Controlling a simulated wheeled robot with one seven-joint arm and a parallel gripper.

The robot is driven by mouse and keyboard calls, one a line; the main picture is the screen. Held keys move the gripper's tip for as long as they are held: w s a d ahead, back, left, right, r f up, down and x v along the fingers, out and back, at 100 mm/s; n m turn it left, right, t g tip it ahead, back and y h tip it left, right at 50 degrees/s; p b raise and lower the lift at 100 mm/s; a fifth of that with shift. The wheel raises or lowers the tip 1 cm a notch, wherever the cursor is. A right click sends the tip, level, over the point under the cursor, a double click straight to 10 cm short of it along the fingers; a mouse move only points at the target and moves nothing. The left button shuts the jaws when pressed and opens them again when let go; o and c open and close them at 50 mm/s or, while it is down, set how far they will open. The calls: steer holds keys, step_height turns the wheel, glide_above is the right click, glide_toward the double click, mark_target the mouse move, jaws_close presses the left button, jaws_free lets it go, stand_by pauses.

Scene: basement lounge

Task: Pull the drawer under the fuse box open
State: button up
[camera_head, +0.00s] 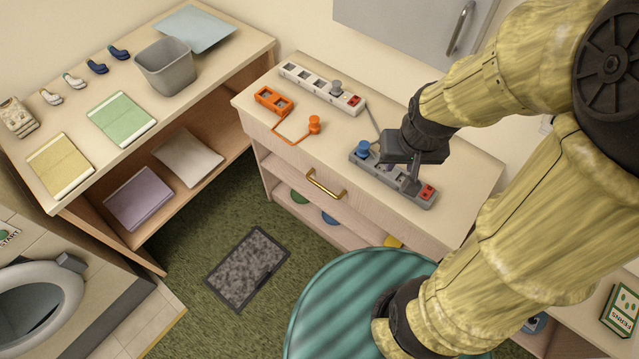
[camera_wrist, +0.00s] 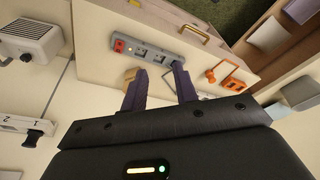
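The wooden drawer (camera_head: 285,150) is in the cabinet below the grey wall box (camera_head: 400,25), which looks like the fuse box. The drawer front is flush with the cabinet, so it looks shut. Its brass handle (camera_head: 325,184) is a bar on the front; it also shows in the wrist view (camera_wrist: 193,33). My gripper (camera_head: 402,178) is over the cabinet top, to the right of and above the handle, apart from it. In the wrist view its two dark fingers (camera_wrist: 160,88) stand apart with nothing held between them.
A grey power strip (camera_head: 422,197) lies below my gripper. A white strip (camera_head: 320,92) and orange socket with cord (camera_head: 273,99) are on the same top. Green carpet (camera_head: 200,245) is open at left.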

mark_target(318, 184)
steer(key=w+a+f+n+g+h+b, duration=0.1)
steer(key=a+f+n+h+b, duration=0.1)
steer(key=a+f+b, duration=0.5)
steer(key=w+f+n+h+b, duration=0.1)
steer(key=w+f+h+b, duration=0.2)
steer(key=f, duration=0.8)
steer(key=a+f+n+g+h+b, duration=0.15)
steer(key=a+f+b, duration=0.25)
steer(key=f+b, duration=0.4)
steer(key=w+a+f+n+t+h+b, duration=0.2)
steer(key=a+f+n+t+b, duration=0.4)
steer(key=a+f+t+b, duration=0.4)
steer(key=a+f+t+h, duration=0.1)
steer(key=a+f+t, duration=0.1)
steer(key=a+f, duration=0.2)
steer(key=shift+w+a, duration=0.25)
steer(key=shift+a, duration=1.05)
steer(key=shift+w+d, duration=0.1)
steer(key=x, duration=1.7)
steer(key=shift+w+d+r, duration=0.1)
steer(key=shift+w+r, duration=0.05)
